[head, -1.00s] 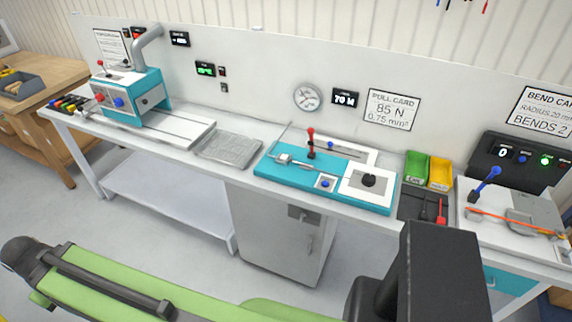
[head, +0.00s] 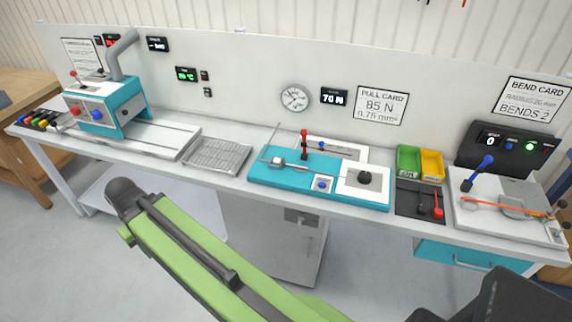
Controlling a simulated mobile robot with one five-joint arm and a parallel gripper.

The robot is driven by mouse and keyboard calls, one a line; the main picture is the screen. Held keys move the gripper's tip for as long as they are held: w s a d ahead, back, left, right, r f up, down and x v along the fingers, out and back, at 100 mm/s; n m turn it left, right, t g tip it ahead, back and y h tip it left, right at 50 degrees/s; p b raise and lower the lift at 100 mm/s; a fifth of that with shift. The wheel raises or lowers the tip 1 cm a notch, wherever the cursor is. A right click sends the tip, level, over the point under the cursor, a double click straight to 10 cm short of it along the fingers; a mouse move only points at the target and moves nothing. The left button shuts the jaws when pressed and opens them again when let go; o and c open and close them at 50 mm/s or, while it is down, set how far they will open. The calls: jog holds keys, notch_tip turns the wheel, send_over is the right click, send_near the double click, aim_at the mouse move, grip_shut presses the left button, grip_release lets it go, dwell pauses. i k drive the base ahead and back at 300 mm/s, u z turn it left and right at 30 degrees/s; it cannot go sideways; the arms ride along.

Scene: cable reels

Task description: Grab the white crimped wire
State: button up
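I cannot make out the white crimped wire for certain. A thin pale strand (head: 268,143) rises at the left end of the teal pull tester (head: 262,179), by a metal clamp (head: 278,162); it is too small to tell whether it is the wire. The tester has a red-knobbed lever (head: 304,143), a blue button and a white plate with a black knob (head: 365,178). My green arm reaches across the lower part of the head view, in front of the bench. My gripper does not show.
A wire-mesh tray (head: 217,156) lies left of the tester, and a teal machine (head: 107,105) stands farther left. Green (head: 409,160) and yellow (head: 432,164) bins stand to the right. A bending fixture (head: 507,215) holds an orange wire (head: 490,205) at far right.

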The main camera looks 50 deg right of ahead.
aim_at(276, 161)
jog(key=z, duration=0.1)
jog(key=i, duration=1)
jog(key=u, duration=0.05)
